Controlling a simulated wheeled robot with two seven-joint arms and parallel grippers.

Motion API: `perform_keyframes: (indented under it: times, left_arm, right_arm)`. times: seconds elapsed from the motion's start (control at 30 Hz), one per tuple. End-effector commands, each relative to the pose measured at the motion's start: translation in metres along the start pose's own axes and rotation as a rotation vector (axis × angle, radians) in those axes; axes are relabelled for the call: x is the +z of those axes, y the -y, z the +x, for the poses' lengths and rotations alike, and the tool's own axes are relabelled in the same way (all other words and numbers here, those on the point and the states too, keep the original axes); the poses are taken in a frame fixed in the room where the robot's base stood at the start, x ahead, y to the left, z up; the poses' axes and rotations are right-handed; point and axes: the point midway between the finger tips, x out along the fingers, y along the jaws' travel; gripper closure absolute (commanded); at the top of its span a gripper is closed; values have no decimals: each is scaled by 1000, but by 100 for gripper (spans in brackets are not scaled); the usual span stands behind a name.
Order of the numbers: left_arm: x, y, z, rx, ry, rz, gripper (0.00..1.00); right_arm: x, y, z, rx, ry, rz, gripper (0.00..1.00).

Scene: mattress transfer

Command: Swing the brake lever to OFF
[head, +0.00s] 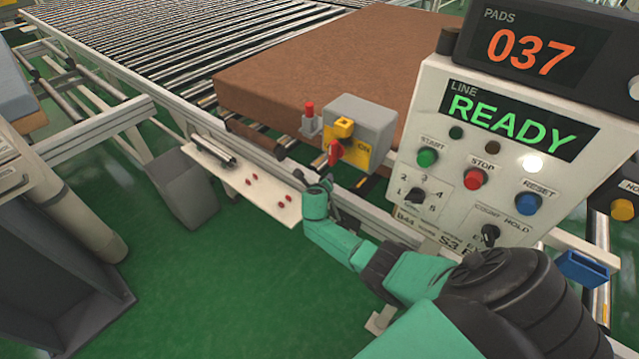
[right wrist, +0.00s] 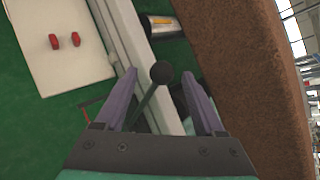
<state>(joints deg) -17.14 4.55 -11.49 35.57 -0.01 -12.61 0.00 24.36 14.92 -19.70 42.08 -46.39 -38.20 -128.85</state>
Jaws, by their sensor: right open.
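The brake lever appears as a black ball knob on a dark rod (right wrist: 161,73) in the right wrist view. In the head view its dark knob (head: 298,174) seems to show beside the white plate, partly crowded by my gripper. My right gripper (head: 314,186) is at the conveyor's near rail. Its two purple fingers (right wrist: 160,104) are open in the wrist view, with the rod between them, closer to the left finger. I cannot tell whether they touch. The lever's lower end is hidden. My left gripper is not in view.
A white plate with red marks (head: 235,187) lies beside the rail. A grey box with a red switch (head: 335,152) and a red button stand near a brown mattress (head: 300,65) on the rollers. A control panel (head: 425,110) reading READY stands at right. Green floor is open below.

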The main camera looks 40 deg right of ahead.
Motion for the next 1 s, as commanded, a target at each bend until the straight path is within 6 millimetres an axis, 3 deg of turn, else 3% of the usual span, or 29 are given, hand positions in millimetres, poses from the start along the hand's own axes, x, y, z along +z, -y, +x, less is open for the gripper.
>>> perform_keyframes:
  times: [0.03, 0.1, 0.4, 0.57, 1.0]
  left_arm:
    - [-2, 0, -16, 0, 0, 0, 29]
    - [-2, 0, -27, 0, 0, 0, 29]
    - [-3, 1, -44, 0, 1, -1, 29]
    - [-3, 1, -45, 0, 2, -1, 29]
    - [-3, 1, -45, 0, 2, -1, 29]
  right_arm:
    - [5, 4, -16, 3, 1, 0, 29]
    - [5, 4, -34, 3, 0, 0, 29]
    - [1, 0, -99, 2, 0, -1, 29]
    - [0, 0, -110, 0, -2, -1, 29]
    - [0, 0, -110, 0, -1, 0, 29]
